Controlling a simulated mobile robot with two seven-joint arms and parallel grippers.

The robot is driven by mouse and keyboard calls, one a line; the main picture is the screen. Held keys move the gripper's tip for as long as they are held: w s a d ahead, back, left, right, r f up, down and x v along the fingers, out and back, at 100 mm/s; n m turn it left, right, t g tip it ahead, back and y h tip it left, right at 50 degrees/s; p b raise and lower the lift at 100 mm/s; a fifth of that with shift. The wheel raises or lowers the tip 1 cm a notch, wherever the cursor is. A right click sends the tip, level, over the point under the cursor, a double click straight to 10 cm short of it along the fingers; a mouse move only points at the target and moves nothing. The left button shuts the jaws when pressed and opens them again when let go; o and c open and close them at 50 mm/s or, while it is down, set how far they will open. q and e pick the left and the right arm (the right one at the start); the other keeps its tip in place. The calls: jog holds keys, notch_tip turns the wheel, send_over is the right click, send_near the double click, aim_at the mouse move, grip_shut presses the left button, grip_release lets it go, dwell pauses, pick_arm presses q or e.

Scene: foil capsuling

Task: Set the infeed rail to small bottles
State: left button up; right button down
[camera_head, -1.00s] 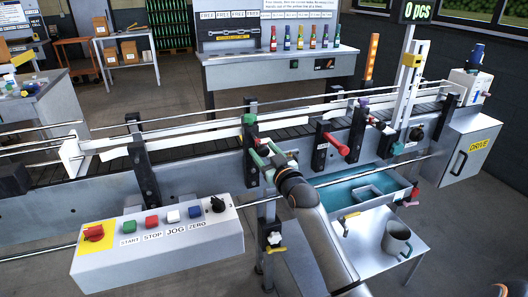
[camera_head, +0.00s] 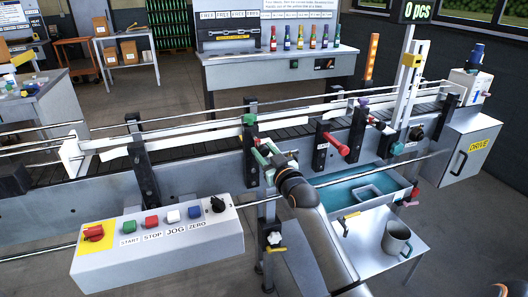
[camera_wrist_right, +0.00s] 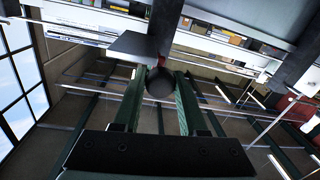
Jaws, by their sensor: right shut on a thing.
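The infeed rail (camera_head: 200,138) is a long pale guide running along the conveyor. Dark upright posts carry it, and one post (camera_head: 252,160) at the middle has a green cap (camera_head: 249,118) on top. My right gripper (camera_head: 264,157) has green fingers and is at the front of this post. In the right wrist view its fingers are closed around a dark round knob (camera_wrist_right: 160,84). In the head view the fingers and wrist mostly hide the knob. My left gripper is out of view.
A red handle (camera_head: 336,143) sticks out from another post to the right. The control box (camera_head: 160,255) with several buttons stands at the front left. A teal-lined tray (camera_head: 350,200) and a side table with a grey mug (camera_head: 397,241) are at the lower right.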

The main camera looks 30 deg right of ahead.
jog(key=shift+w, duration=0.1)
dwell(0.5)
jog(key=shift+w, duration=0.2)
jog(key=shift+w+d, duration=0.1)
jog(key=shift+w, duration=0.2)
jog(key=shift+c, duration=2.3)
grip_release()
jog(key=shift+s, duration=0.15)
jog(key=s+a, duration=0.2)
jog(key=s, duration=1)
